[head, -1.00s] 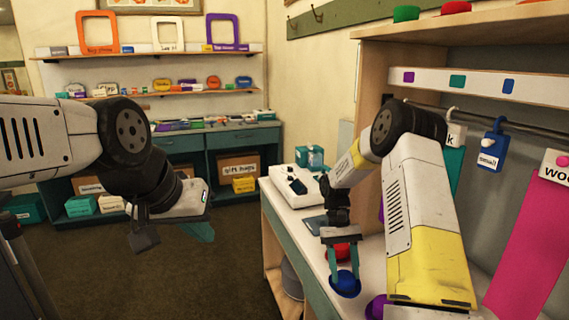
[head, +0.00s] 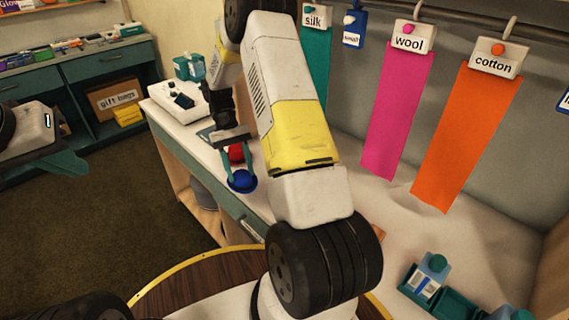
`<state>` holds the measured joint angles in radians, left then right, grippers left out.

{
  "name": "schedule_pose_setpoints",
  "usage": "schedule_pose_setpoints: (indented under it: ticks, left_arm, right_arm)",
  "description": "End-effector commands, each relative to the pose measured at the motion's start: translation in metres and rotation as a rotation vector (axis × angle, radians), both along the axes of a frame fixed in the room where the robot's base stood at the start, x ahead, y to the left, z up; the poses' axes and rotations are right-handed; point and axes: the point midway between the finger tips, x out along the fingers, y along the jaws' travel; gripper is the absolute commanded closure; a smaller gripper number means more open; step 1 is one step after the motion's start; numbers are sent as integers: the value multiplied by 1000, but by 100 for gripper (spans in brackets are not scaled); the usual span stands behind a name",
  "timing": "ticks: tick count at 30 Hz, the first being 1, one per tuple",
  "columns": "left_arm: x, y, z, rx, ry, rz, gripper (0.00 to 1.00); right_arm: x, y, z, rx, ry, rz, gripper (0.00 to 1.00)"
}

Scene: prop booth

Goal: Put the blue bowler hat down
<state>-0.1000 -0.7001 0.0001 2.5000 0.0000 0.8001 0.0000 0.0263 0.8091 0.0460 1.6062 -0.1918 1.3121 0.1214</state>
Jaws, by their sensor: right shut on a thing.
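The blue bowler hat (head: 242,182) is at the front edge of the white counter, low over it. I cannot tell whether it touches the counter. My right gripper (head: 238,172) points down, with its teal fingers shut on the hat. My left gripper (head: 55,165) is at the left edge of the head view, over the floor and far from the hat. Only part of it shows, and its opening cannot be made out.
A red item (head: 236,153) sits just behind the blue hat. A white device (head: 182,103) stands further back on the counter (head: 185,138). Pink (head: 397,115) and orange (head: 465,140) fabric strips hang at the right. A round wooden top (head: 190,285) is in front.

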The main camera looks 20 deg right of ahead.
Motion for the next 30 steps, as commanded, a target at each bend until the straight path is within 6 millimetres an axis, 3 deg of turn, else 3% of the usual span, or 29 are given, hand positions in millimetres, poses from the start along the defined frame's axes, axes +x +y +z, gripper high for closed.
schedule_pose_setpoints:
  ticks: [5, 12, 19, 22, 30]
  left_arm:
    - [0, 0, 0, 0, 0, 0, 100]
    - [0, 0, 0, 0, 0, 0, 100]
    - [0, 0, 0, 0, 0, 0, 100]
    - [0, 0, 0, 0, 0, 0, 100]
    - [0, 0, 0, 0, 0, 0, 100]
  right_arm:
    - [2, -28, 10, -2, 1, 297, 91]
    - [17, -74, 36, -5, 1, 882, 91]
    - [31, -94, 53, -5, 3, 1222, 91]
    - [33, -96, 45, -2, 7, 1269, 91]
    - [34, -95, -1, -3, 5, 1274, 91]
